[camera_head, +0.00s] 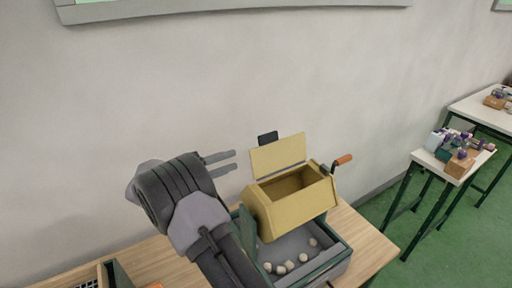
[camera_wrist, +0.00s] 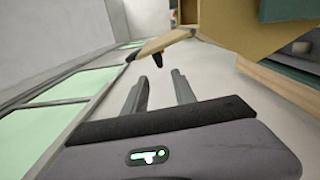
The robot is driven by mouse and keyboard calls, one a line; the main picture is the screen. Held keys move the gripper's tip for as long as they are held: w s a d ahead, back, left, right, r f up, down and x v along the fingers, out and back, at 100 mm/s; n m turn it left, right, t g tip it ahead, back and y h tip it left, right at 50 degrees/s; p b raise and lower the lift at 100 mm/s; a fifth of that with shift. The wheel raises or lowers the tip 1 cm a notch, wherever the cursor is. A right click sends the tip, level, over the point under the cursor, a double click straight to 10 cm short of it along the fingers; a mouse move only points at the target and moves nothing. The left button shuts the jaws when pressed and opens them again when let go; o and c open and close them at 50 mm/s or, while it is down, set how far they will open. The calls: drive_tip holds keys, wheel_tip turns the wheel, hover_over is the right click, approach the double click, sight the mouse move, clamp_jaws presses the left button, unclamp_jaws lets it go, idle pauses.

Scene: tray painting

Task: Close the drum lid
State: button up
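A yellow drum (camera_head: 292,211) stands over a tray on the wooden table, its top opening uncovered. Its lid (camera_head: 279,156) stands raised at the back of the opening, with a dark tab (camera_head: 268,138) at its upper edge. An orange-handled crank (camera_head: 343,160) is on the drum's right side. My gripper (camera_head: 234,160) is open and empty, to the left of the raised lid and apart from it. In the wrist view, the two fingers (camera_wrist: 160,92) are spread, with the lid (camera_wrist: 160,44) seen nearly edge-on beyond them and the drum (camera_wrist: 235,35) at upper right.
The grey tray (camera_head: 341,262) under the drum holds several pale balls (camera_head: 289,265). Part of a dark green container (camera_head: 120,275) shows at lower left. The wall (camera_head: 220,80) is close behind the table. Side tables (camera_head: 455,172) with small items stand at right.

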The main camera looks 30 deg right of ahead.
sight(263, 149)
drive_tip(key=d, duration=1.2)
drive_tip(key=shift+s+d+b, duration=0.3)
drive_tip(key=shift+d+b, duration=0.05)
clamp_jaws()
drive_tip(key=shift+s+f, duration=0.1)
drive_tip(key=shift+f, duration=0.05)
idle(0.5)
